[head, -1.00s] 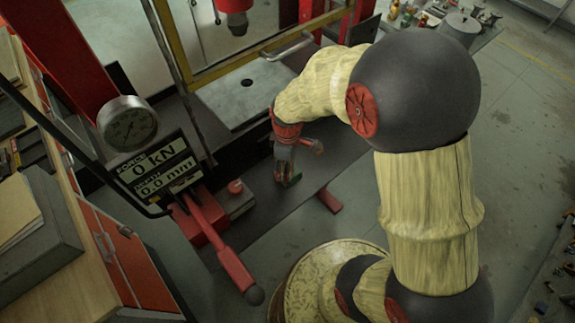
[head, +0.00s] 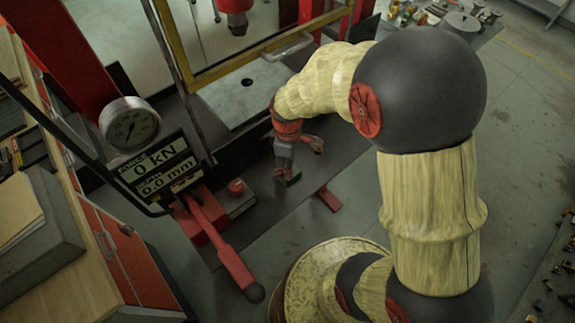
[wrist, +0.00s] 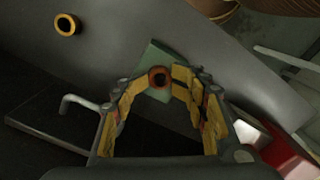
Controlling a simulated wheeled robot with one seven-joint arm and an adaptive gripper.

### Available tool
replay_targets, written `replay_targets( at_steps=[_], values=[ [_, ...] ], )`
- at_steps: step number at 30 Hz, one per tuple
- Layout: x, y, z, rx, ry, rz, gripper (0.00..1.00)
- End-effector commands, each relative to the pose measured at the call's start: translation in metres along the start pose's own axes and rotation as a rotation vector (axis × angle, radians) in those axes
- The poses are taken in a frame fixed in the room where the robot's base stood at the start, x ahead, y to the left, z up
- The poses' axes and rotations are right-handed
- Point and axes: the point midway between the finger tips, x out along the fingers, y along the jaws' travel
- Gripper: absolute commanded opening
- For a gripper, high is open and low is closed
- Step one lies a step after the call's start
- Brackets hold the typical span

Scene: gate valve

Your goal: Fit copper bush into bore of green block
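In the wrist view the green block (wrist: 160,56) lies on the dark grey surface, just beyond my fingertips and partly hidden by them. The copper bush (wrist: 159,77) shows as a copper-coloured ring with a dark centre, in line with the block and between my fingertips. I cannot tell whether it sits in the bore, on the block or above it.
A yellow ring (wrist: 67,25) lies apart on the grey surface. The press plate (head: 245,90) with a hole stands behind my gripper. A red lever (head: 230,262) and the force display (head: 158,167) are to the left. A red bar (head: 329,199) lies right of my gripper.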

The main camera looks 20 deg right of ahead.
Motion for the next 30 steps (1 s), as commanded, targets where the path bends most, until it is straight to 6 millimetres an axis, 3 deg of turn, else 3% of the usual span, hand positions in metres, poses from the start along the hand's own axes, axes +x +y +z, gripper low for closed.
replay_targets(
  at_steps=[9,17,20,23,27,30],
  values=[
    [-0.058,0.002,-0.002,0.000,0.006,0.007,0.40],
    [-0.085,0.000,0.000,0.021,0.013,0.015,0.40],
    [-0.112,-0.004,0.003,0.090,0.042,0.047,0.40],
    [-0.160,-0.018,0.014,0.235,0.109,0.107,0.40],
    [-0.224,-0.051,0.041,0.490,0.237,0.179,0.40],
    [-0.252,-0.074,0.060,0.648,0.327,0.208,0.40]
  ],
)
